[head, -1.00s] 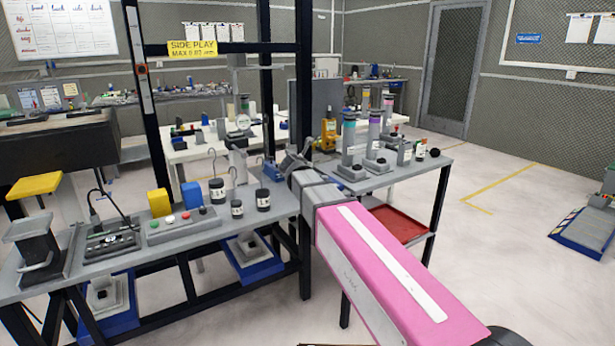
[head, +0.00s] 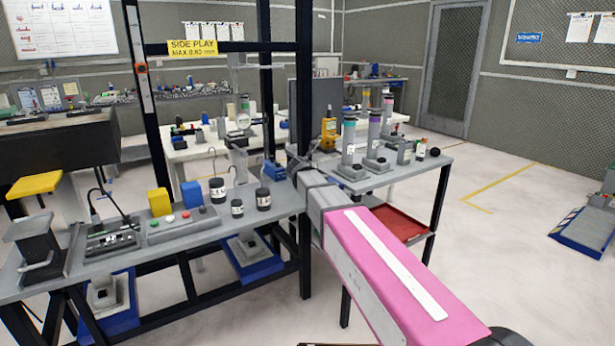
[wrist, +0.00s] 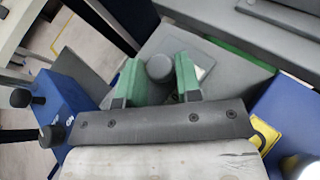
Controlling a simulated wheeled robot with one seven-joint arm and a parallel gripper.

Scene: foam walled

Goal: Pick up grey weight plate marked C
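In the wrist view, a grey plate (wrist: 218,62) with a dark round knob (wrist: 160,67) lies below my gripper (wrist: 154,82). A pale label shows on the plate beside the right finger, but I cannot read a letter on it. My green fingers stand on either side of the knob, with a visible gap on the left and little room on the right. In the head view, my fingers are hidden around the dark upright post, and I cannot pick out this plate there.
In the wrist view, a blue block (wrist: 75,105) with dark knobs is at left and another blue thing (wrist: 287,108) at right. In the head view, a black post (head: 304,85) stands close to my arm. Grey-based cylinders (head: 349,140) stand on the right table.

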